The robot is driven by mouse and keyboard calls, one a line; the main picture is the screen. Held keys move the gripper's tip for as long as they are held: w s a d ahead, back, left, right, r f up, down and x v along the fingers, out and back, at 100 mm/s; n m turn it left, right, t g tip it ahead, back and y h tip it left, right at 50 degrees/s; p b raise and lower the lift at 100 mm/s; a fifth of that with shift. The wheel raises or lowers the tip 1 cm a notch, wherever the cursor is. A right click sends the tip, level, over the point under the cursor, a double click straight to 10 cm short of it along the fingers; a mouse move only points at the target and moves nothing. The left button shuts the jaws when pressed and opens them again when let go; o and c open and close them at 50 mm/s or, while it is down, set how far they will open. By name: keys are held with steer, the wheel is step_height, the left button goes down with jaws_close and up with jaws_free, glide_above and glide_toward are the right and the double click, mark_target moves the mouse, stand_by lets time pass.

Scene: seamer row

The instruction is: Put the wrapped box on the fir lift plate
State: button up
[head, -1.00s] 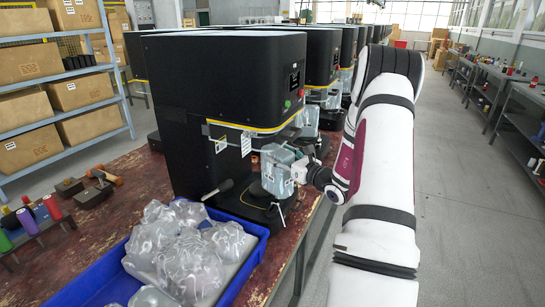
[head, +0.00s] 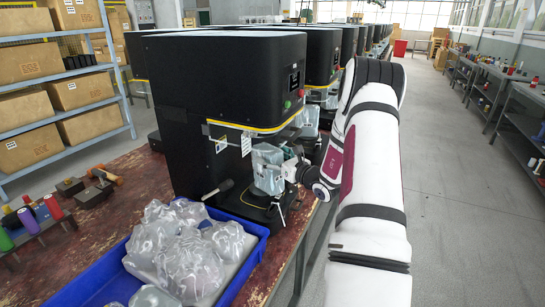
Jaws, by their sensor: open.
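A pale blue-grey wrapped box (head: 267,168) stands roughly upright at the front of the nearest black seamer (head: 235,90), under its overhanging head. Small tags (head: 246,143) hang on the machine front, too small to read.
A blue tray (head: 255,254) of clear wrapped bundles stands in front on the red worn table. Colored spools (head: 27,217) are at left. More seamers stand in a row behind; the aisle at right is clear.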

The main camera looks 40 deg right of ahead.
steer(key=shift+s, duration=0.1)
steer(key=s, duration=1.1)
steer(key=shift+s+a, duration=0.35)
steer(key=shift+a, duration=0.05)
